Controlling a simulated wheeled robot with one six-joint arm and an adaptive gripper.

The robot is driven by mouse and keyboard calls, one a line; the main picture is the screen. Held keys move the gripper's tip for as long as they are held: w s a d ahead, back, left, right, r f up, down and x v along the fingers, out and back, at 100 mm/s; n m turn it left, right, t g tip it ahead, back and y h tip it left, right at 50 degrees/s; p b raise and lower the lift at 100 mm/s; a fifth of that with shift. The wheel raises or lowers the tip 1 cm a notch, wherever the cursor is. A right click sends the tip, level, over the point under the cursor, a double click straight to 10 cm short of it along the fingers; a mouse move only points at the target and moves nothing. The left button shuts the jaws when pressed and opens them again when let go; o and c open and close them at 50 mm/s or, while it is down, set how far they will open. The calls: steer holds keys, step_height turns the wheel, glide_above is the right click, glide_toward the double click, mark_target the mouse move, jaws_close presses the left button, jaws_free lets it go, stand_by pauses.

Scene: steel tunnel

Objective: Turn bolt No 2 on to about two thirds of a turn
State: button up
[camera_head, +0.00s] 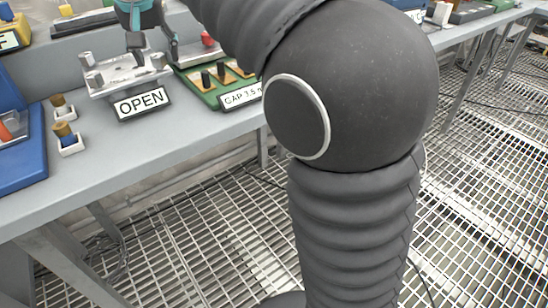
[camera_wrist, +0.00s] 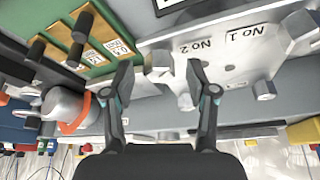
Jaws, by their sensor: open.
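A pale metal plate (camera_wrist: 228,72) with the upside-down labels No 1 and No 2 lies below my gripper in the wrist view. It also stands on the bench in the head view (camera_head: 122,84), behind an OPEN sign. My gripper (camera_wrist: 158,74) is open, with one finger on each side of a metal bolt head (camera_wrist: 158,61). This bolt head is beside the No 2 label. Another bolt head (camera_wrist: 300,24) is to the right, past No 1, and one (camera_wrist: 264,90) is nearer the plate's edge.
A green gap-gauge board (camera_head: 205,86) with dark pegs stands just right of the plate. Small blocks with corks (camera_head: 68,138) and a blue case (camera_head: 22,150) are to the left. A grey cylinder with an orange ring (camera_wrist: 68,108) is left of my fingers.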

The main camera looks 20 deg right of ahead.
steer(key=n+y+b, duration=0.1)
steer(key=n, duration=0.2)
steer(key=n+y+b, duration=0.1)
steer(key=n, duration=0.2)
steer(key=shift+d+f+g+b, duration=0.1)
steer(key=shift+d+g+b, duration=0.1)
steer(key=shift+g+b, duration=0.15)
steer(key=d+p+v, duration=0.1)
steer(key=p+v, duration=0.2)
steer(key=v, duration=1.1)
steer(key=s+d+f+m, duration=0.1)
steer(key=s+d+f, duration=0.3)
steer(key=s+f, duration=0.2)
steer(key=s+d+f+m+t+h, duration=0.1)
steer(key=s+d+f+m, duration=0.1)
steer(key=s+d+f, duration=0.2)
steer(key=s+d+f+m, duration=0.1)
steer(key=s+d+f, duration=0.3)
steer(key=s+f, duration=0.5)
steer(key=shift+s+f, duration=0.3)
steer(key=shift+f, duration=3)
steer(key=shift+d+t, duration=0.15)
steer(key=shift+t, duration=0.1)
steer(key=s+d+f+m, duration=0.1)
steer(key=s+f, duration=0.2)
steer(key=f, duration=0.3)
steer(key=shift+s+h, duration=0.3)
steer(key=shift+s, duration=0.05)
